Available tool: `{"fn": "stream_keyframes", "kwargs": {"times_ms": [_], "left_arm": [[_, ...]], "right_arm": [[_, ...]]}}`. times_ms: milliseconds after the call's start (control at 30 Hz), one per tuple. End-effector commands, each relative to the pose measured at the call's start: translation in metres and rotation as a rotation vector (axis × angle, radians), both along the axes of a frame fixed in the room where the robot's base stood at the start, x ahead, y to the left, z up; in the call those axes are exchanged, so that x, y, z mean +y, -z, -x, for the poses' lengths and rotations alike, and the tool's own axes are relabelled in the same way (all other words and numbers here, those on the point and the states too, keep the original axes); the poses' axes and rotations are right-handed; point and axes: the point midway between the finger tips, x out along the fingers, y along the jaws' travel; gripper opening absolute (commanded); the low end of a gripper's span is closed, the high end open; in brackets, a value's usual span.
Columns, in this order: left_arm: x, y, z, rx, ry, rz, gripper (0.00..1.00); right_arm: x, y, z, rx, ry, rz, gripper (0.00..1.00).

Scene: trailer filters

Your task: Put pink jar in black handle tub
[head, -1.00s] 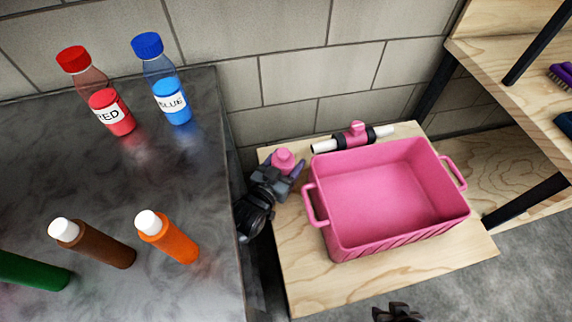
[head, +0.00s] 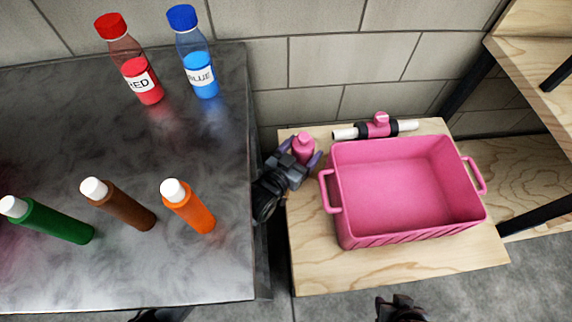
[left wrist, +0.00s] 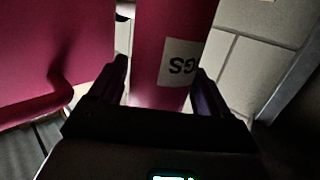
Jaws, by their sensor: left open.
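The pink jar (head: 303,146) stands on the wooden table, just left of the tub's back left corner. My left gripper (head: 302,157) is open, with its fingers on either side of the jar. In the left wrist view the jar (left wrist: 165,55), with a white label, rises between the two open fingers (left wrist: 160,85); I cannot tell whether they touch it. The only tub in view (head: 400,238) is pink with pink handles, not black ones; it looks empty. Its wall also shows in the left wrist view (left wrist: 45,50). My right gripper (head: 400,308) shows partly at the bottom edge; its jaw state is unclear.
A pink and black pipe fitting with white ends (head: 378,127) lies behind the tub. A dark table (head: 120,270) on the left holds red and blue bottles and several white-capped tubes. Wooden shelving (head: 545,60) stands at right. The wooden table's front (head: 400,266) is clear.

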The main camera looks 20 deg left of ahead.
Motion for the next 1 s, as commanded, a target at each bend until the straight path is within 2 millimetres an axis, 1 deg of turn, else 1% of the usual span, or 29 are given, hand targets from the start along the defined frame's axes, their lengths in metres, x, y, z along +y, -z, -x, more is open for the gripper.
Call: {"fn": "stream_keyframes", "kwargs": {"times_ms": [33, 200, 400, 500, 533, 600, 633, 800, 1000], "left_arm": [[0.002, -0.004, 0.009, 0.004, 0.001, -0.002, 0.78], [0.011, -0.010, 0.040, 0.004, 0.001, -0.002, 0.78], [0.020, -0.014, 0.071, 0.005, 0.000, -0.002, 0.78], [0.023, -0.014, 0.082, 0.003, 0.000, -0.002, 0.78], [0.024, -0.015, 0.085, 0.003, 0.000, -0.002, 0.76], [0.025, -0.015, 0.090, 0.003, 0.000, -0.002, 0.65], [0.026, -0.016, 0.092, 0.002, 0.000, -0.001, 0.63], [0.027, -0.015, 0.096, 0.001, 0.000, -0.001, 0.63], [0.027, -0.015, 0.096, 0.001, 0.000, -0.001, 0.63]], "right_arm": [[0.000, -0.009, 0.000, -0.001, 0.001, -0.001, 0.35], [0.001, -0.024, 0.000, 0.000, 0.002, -0.004, 0.35], [0.001, -0.037, 0.000, -0.001, 0.003, -0.004, 0.35], [0.001, -0.041, 0.000, -0.001, 0.003, -0.004, 0.35], [0.001, -0.042, 0.000, -0.001, 0.003, -0.004, 0.35], [0.001, -0.044, 0.000, -0.001, 0.002, -0.004, 0.35], [0.001, -0.044, 0.000, -0.001, 0.002, -0.004, 0.35], [0.000, -0.045, 0.000, -0.001, 0.001, -0.001, 0.35], [-0.001, -0.044, 0.000, -0.001, -0.003, 0.004, 0.35]]}}
